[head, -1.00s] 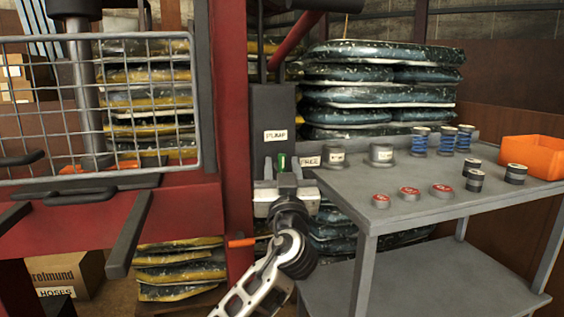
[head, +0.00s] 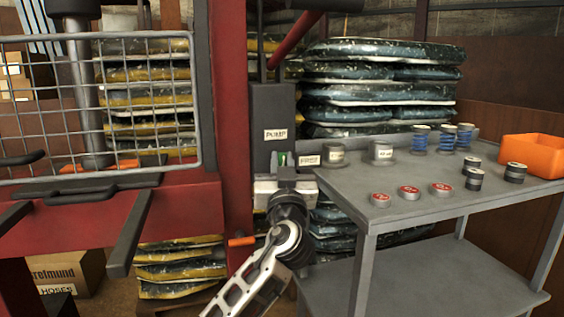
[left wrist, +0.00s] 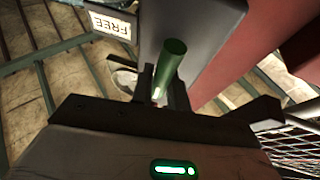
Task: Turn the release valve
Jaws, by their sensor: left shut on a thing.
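The release valve shows as a short green handle (head: 283,160) low on the dark grey pump block (head: 272,110), below the PUMP label (head: 276,135). My left gripper (head: 284,167) comes up from below and is shut on this handle. In the left wrist view the green handle (left wrist: 173,62) stands tilted between the two dark fingers of my left gripper (left wrist: 160,88). The lower end of the handle is partly hidden by the fingers. A white label reading FREE (left wrist: 110,23) is beside it there. My right gripper is out of view.
A grey cart (head: 430,208) stands close on the right with several small parts and an orange bin (head: 532,157). A red press frame (head: 232,125) with a wire guard (head: 150,100) is at left. A red lever (head: 294,40) slants above the pump.

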